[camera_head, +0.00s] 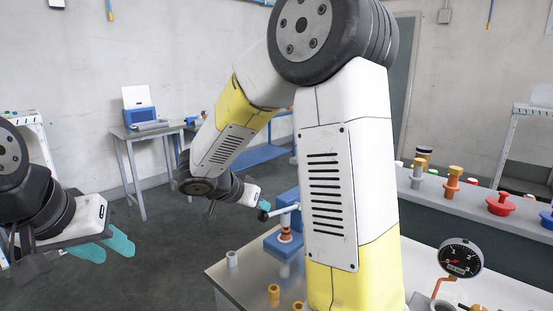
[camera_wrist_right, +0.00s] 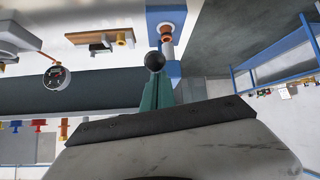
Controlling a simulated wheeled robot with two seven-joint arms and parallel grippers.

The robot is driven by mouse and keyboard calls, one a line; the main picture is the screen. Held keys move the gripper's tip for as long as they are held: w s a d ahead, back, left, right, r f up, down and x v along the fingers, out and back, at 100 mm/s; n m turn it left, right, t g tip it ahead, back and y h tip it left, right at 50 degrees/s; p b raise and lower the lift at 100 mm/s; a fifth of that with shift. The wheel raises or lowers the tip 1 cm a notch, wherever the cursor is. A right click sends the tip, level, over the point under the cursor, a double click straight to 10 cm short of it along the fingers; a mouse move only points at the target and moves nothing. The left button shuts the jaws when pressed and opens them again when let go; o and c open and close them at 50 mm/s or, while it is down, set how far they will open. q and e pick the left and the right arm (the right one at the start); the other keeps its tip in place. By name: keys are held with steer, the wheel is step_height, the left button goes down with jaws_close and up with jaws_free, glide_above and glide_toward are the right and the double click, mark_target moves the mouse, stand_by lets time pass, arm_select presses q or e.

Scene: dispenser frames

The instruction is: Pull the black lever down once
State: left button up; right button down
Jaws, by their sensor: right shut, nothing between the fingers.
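The black lever ends in a round black knob (camera_head: 263,216) on the left side of a blue dispenser (camera_head: 283,240) at the table's far edge. The knob (camera_wrist_right: 154,61) also shows in the right wrist view, just beyond my fingertips; whether they touch it is unclear. My right gripper (camera_head: 265,204) is shut and empty, its teal fingers beside and slightly above the knob in the head view. The fingers (camera_wrist_right: 156,92) show together in the wrist view. My left gripper (camera_head: 119,251) is open and empty, away from the table at the left. My right arm partly hides the dispenser.
The metal table (camera_head: 235,280) holds a grey cup (camera_head: 232,258) and small orange parts (camera_head: 274,291). A pressure gauge (camera_head: 461,258) stands at the right. A shelf behind carries a red knob (camera_head: 501,204) and other fittings.

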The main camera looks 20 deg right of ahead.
steer(key=shift+s+a+f, duration=0.1)
steer(key=shift+a+f, duration=0.2)
steer(key=shift+f, duration=0.3)
steer(key=shift+s+a+f, duration=0.1)
steer(key=shift+s+f, duration=0.05)
steer(key=shift+f, duration=0.5)
steer(key=shift+s+a+f, duration=0.15)
steer(key=shift+f, duration=0.45)
steer(key=shift+s+a+f, duration=0.1)
steer(key=shift+s+f, duration=0.05)
steer(key=shift+f, duration=0.5)
step_height(320, 180, up, 5)
steer(key=w+d, duration=0.2)
steer(key=w, duration=0.1)
steer(key=s+a+r, duration=0.2)
steer(key=s+a, duration=0.4)
steer(key=a, duration=0.2)
steer(key=shift+a, duration=0.2)
